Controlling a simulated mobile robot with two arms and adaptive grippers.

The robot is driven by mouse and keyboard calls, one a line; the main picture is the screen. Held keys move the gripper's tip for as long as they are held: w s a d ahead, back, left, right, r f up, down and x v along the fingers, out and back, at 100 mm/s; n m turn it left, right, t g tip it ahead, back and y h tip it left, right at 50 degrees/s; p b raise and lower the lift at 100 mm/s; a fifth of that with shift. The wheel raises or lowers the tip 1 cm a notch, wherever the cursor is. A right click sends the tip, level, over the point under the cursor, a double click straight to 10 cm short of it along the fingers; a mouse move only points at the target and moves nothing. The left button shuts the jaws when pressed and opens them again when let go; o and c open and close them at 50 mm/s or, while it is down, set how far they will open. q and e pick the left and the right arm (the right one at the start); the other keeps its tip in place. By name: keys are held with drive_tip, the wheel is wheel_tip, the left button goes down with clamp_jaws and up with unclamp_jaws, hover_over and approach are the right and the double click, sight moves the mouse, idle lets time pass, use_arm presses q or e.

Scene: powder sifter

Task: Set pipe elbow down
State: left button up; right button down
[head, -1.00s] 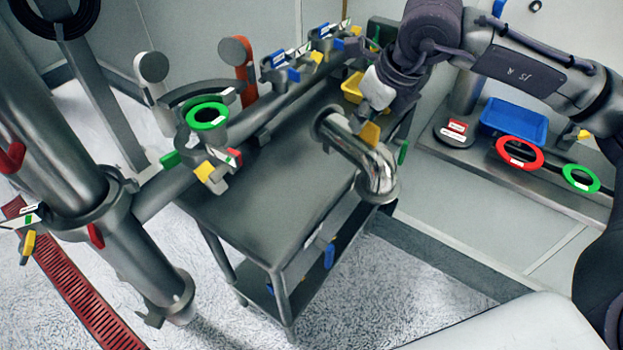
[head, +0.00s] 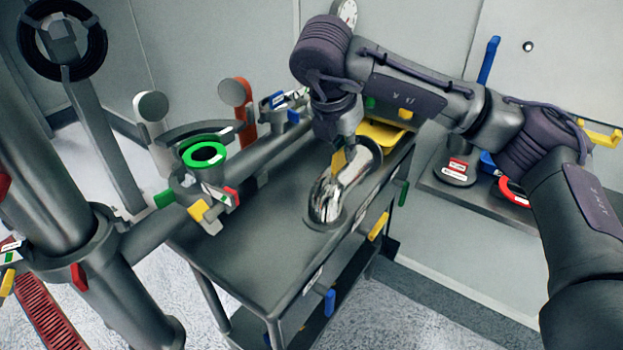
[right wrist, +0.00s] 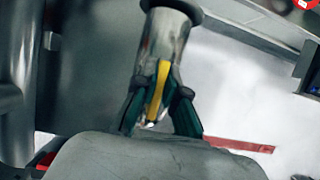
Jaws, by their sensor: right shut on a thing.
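The pipe elbow (head: 328,203) is a shiny bent metal pipe with dark flanged ends. It is at the cart top (head: 255,262), near its right edge; I cannot tell whether it rests on the surface or hangs just above it. My right gripper (head: 343,158) reaches down from above and is shut on the elbow, with a yellow piece at the grip. In the right wrist view the green-sided fingers (right wrist: 158,100) close on the elbow (right wrist: 166,42), with a yellow strip between them. My left gripper is not in view.
A yellow tray (head: 380,138) stands behind the elbow on the cart. A pipe assembly with a green ring (head: 204,154) and colored clamps runs along the left. The cart's front top is clear. A side shelf (head: 480,196) at right holds flanges and a red ring.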

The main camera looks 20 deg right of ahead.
drive_tip(key=w+a+f+p, duration=0.1)
drive_tip(key=w+a+f, duration=0.3)
drive_tip(key=f, duration=0.4)
drive_tip(key=shift+w+a+p, duration=0.35)
drive_tip(key=shift+w+p, duration=0.05)
drive_tip(key=shift+w, duration=0.05)
drive_tip(key=c, duration=1.2)
unclamp_jaws()
drive_tip(key=shift+c, duration=0.2)
drive_tip(key=v, duration=1.2)
